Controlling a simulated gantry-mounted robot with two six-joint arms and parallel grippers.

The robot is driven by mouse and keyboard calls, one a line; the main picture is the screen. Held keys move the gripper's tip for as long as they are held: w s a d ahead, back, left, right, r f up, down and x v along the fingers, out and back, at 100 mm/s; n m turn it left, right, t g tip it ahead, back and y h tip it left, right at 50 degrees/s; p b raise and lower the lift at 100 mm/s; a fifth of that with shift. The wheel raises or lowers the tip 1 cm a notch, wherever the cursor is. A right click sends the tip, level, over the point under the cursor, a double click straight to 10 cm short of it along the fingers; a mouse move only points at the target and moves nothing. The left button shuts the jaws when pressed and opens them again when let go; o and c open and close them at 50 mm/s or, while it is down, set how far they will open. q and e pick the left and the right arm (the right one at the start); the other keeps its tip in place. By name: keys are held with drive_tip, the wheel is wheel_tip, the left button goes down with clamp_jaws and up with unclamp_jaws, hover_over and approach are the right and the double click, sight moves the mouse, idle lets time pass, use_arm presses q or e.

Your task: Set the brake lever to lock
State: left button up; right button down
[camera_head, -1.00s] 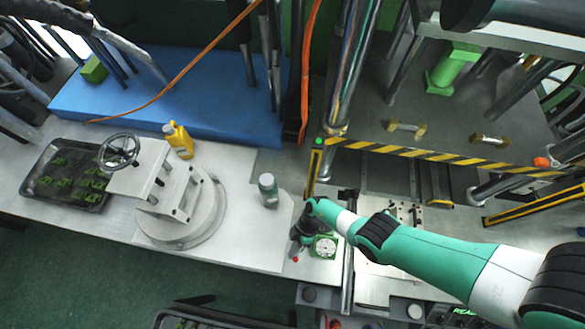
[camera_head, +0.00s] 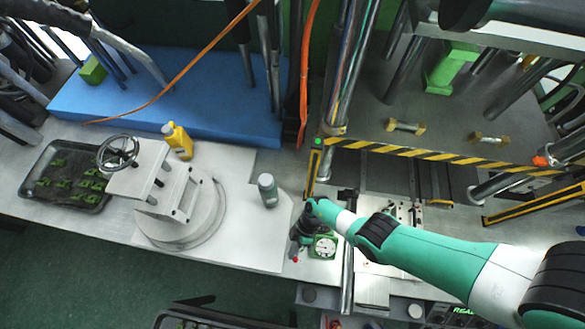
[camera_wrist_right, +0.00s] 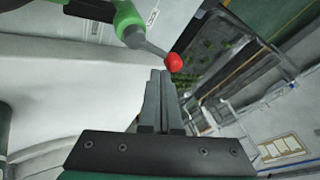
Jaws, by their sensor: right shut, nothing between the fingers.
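The brake lever shows in the right wrist view as a grey rod with a red ball knob (camera_wrist_right: 174,62), coming out of a green and black housing (camera_wrist_right: 125,18). In the head view its red knob (camera_head: 295,260) shows small, beside a green-framed dial (camera_head: 325,246). My right gripper (camera_wrist_right: 160,78) is shut and empty. Its fingertips are close to the knob, just left of and below it in the wrist view; I cannot tell whether they touch. In the head view the right gripper (camera_head: 298,243) is above the knob. My left gripper is not in view.
A small grey canister (camera_head: 268,190) stands left of my right gripper. Further left are a fixture with a handwheel (camera_head: 118,153), a yellow bottle (camera_head: 178,141) and a black tray (camera_head: 40,160). The press with a striped edge (camera_head: 440,156) is at the right.

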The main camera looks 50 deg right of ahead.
drive_tip(key=p+v, duration=0.6)
drive_tip(key=v, duration=0.5)
drive_tip(key=shift+r, duration=0.25)
drive_tip(key=shift+d, duration=0.1)
